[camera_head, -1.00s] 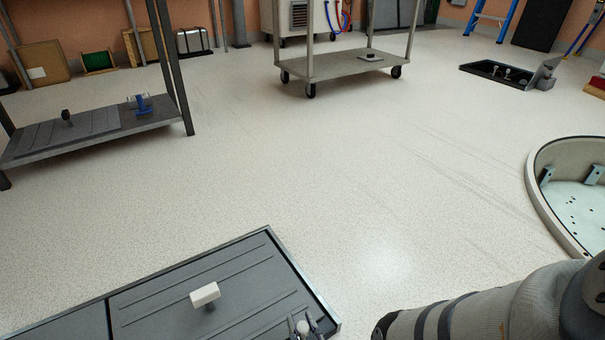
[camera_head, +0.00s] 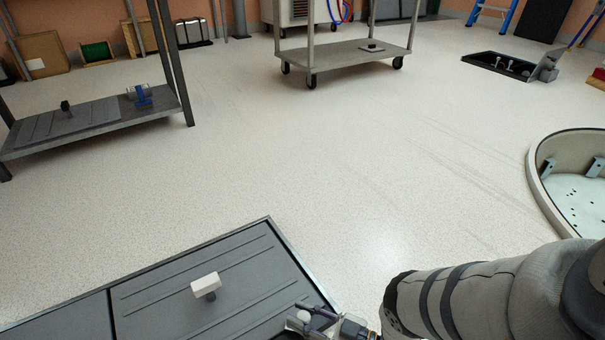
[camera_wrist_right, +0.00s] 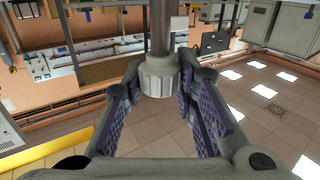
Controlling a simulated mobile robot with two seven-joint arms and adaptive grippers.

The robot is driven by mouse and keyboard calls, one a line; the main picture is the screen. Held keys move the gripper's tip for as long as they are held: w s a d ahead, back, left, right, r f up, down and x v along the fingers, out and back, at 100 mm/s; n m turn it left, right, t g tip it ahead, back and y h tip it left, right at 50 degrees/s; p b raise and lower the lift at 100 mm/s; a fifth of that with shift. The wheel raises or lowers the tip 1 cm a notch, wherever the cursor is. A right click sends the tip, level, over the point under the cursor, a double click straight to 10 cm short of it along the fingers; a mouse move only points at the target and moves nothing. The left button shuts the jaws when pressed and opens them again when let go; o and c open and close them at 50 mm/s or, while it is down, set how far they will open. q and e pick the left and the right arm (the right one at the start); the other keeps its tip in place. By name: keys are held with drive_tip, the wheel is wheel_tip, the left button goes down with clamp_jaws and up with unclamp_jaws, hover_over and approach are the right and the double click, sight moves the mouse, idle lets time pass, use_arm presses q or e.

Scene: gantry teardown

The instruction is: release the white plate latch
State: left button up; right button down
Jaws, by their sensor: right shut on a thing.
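A white block-shaped handle (camera_head: 205,285) stands on a short dark stem on the dark grey ribbed panel (camera_head: 165,295) at the lower left of the head view. My right gripper (camera_head: 306,318) is at the panel's near right corner, apart from that handle. It is shut on a white round knob (camera_head: 303,316). In the right wrist view the knob (camera_wrist_right: 158,75) is ribbed, sits on a grey rod, and lies between the purple-padded fingers of my right gripper (camera_wrist_right: 160,88). I cannot tell which white part is the plate latch. My left gripper is not in view.
A dark shelf (camera_head: 160,104) with a blue fixture (camera_head: 140,96) stands at the left. A wheeled cart (camera_head: 345,56) stands at the back. A round pale tub (camera_head: 541,185) is at the right. The floor between them is clear.

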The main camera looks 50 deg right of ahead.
drive_tip(key=shift+w+n+g+y, duration=0.15)
drive_tip(key=shift+n+g+y, duration=0.55)
drive_tip(key=shift+n+y, duration=0.65)
drive_tip(key=shift+a+r+y, duration=0.1)
drive_tip(key=shift+y, duration=0.45)
drive_tip(key=c, duration=1.3)
unclamp_jaws()
drive_tip(key=v, duration=1.2)
drive_tip(key=shift+r, duration=0.1)
